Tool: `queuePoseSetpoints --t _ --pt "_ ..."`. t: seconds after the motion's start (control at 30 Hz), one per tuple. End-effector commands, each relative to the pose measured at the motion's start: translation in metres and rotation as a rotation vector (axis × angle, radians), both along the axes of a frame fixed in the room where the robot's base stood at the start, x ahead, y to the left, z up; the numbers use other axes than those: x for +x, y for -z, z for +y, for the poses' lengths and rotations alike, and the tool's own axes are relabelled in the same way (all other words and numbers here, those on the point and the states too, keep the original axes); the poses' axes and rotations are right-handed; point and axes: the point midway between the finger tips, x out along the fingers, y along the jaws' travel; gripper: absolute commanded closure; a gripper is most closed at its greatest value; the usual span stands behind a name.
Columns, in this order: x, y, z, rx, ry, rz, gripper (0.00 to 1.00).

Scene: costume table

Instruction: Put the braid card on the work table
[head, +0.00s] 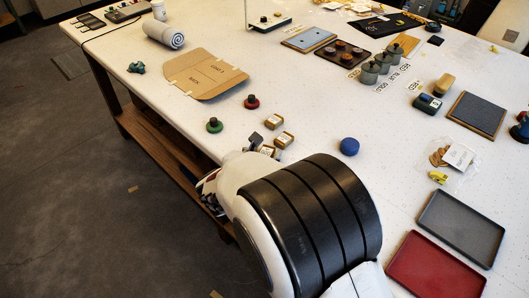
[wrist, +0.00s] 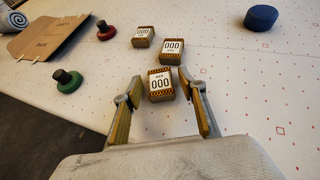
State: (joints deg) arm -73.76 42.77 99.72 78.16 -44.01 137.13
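No item is clearly marked as a braid card. Three small boxes with white "000" labels and orange-and-black patterned edges stand on the white table (head: 330,110). The nearest box (wrist: 160,85) is between my fingers; the second box (wrist: 172,51) is just beyond it, and the third box (wrist: 143,37) is farther back and left. In the head view they sit just beyond my arm, the nearest box (head: 268,151) closest to it. My gripper (wrist: 162,78) is open, with a gap showing on both sides of the nearest box.
A green-based knob (wrist: 68,82) and a red-based knob (wrist: 105,31) are left of the boxes. A blue round piece (wrist: 261,17) is to the right. A brown cardboard pattern (head: 205,75) lies farther left. Red (head: 432,268) and grey (head: 460,228) trays are at right.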

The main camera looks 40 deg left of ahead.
Motion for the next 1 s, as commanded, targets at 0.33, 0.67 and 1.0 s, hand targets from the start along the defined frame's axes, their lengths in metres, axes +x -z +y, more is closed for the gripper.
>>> queuePoseSetpoints --t 0.33,0.67,1.0 --pt "-0.003 -0.005 -0.001 0.0 -0.001 -0.001 0.59" --pt "-0.031 -0.022 -0.012 0.002 -0.003 0.0 0.59" --pt "-0.071 -0.046 -0.029 0.002 -0.003 0.0 0.59"
